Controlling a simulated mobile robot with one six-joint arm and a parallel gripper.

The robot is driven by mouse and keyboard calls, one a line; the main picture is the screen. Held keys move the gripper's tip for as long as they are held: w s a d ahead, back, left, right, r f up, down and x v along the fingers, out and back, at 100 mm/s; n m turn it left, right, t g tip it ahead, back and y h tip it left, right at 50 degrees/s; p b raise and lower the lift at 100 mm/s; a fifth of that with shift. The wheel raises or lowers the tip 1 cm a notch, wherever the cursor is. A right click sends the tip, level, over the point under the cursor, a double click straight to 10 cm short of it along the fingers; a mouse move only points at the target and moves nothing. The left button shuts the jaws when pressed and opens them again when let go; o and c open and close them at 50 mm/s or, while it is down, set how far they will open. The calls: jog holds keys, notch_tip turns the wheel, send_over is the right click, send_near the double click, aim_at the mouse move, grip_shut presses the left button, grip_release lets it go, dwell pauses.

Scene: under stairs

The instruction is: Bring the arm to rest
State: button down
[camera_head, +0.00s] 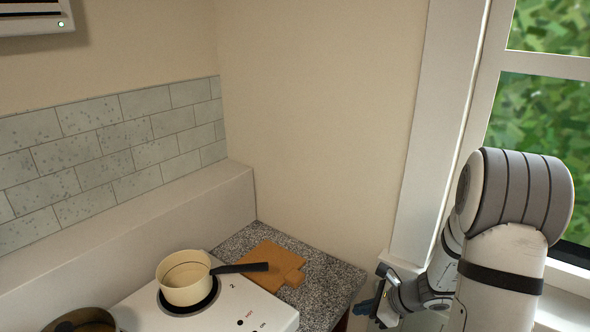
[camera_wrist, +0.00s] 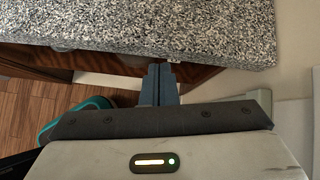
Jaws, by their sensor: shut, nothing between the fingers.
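My gripper (camera_head: 376,303) is at the lower right of the head view, to the right of the counter's right edge. My arm runs up from it on the right, in front of the window. In the wrist view my gripper (camera_wrist: 159,72) points at the edge of the speckled counter (camera_wrist: 150,22). Its two dark fingers are together with nothing between them. I cannot tell how far the fingertips are from the counter edge.
A cream saucepan (camera_head: 185,283) with a black handle sits on a white hob (camera_head: 255,305). A wooden board (camera_head: 268,262) lies on the speckled counter (camera_head: 325,285). Another pan (camera_head: 84,321) is at the lower left. A teal object (camera_wrist: 92,104) shows beside my gripper above wooden floor (camera_wrist: 40,100).

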jog(key=s+a+r+n+g+h, duration=0.1)
jog(key=s+a+r+n+h, duration=0.3)
jog(key=s+r+n, duration=1.5)
jog(key=n+h, duration=0.3)
jog(key=n, duration=0.1)
jog(key=shift+s+r+g+h, duration=0.25)
jog(key=shift+s+g+h, duration=0.05)
jog(key=shift+s+g, duration=0.1)
